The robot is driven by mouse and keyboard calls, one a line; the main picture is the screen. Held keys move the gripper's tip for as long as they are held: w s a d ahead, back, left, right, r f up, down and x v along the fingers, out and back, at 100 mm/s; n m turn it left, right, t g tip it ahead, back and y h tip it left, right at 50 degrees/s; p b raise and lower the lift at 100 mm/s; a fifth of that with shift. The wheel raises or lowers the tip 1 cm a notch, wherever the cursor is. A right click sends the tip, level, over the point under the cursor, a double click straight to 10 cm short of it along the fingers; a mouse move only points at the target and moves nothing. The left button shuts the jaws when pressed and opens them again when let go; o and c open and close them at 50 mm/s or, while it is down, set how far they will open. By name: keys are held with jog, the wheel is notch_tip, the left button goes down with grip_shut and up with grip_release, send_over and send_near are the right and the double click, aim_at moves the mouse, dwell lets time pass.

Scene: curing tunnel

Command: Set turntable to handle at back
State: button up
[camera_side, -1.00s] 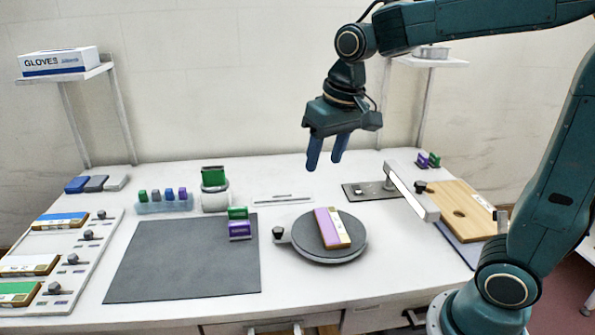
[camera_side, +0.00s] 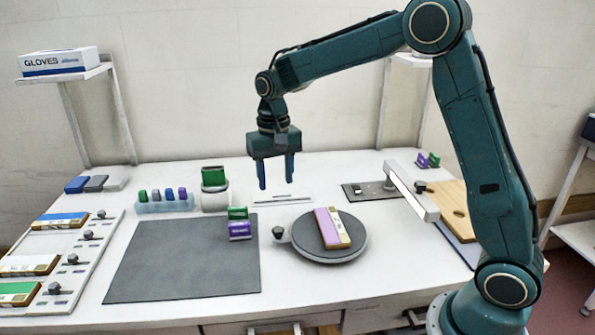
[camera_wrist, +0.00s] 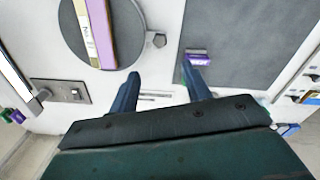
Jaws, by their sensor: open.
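The turntable (camera_side: 305,253) is a round dark grey disc on the table right of the mat. Its small dark handle knob (camera_side: 278,232) sticks out at its left side. A purple and white block with a brown edge (camera_side: 332,228) lies on the disc. In the wrist view the turntable (camera_wrist: 75,45) is at the upper left, with its handle (camera_wrist: 157,40) on its right side. My gripper (camera_side: 276,186) is open and empty, pointing down, above the table behind the turntable. It also shows in the wrist view (camera_wrist: 166,82), apart from the handle.
A dark mat (camera_side: 165,270) lies left of the turntable, with green and purple stamps (camera_side: 239,229) at its right edge. A white cup (camera_side: 215,198) and a blue rack (camera_side: 163,206) stand behind the mat.

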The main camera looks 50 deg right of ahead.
aim_at(278, 229)
jog(key=shift+f, duration=0.1)
notch_tip(278, 229, down, 14)
jog(key=shift+r, duration=0.15)
dwell(0.7)
grip_shut()
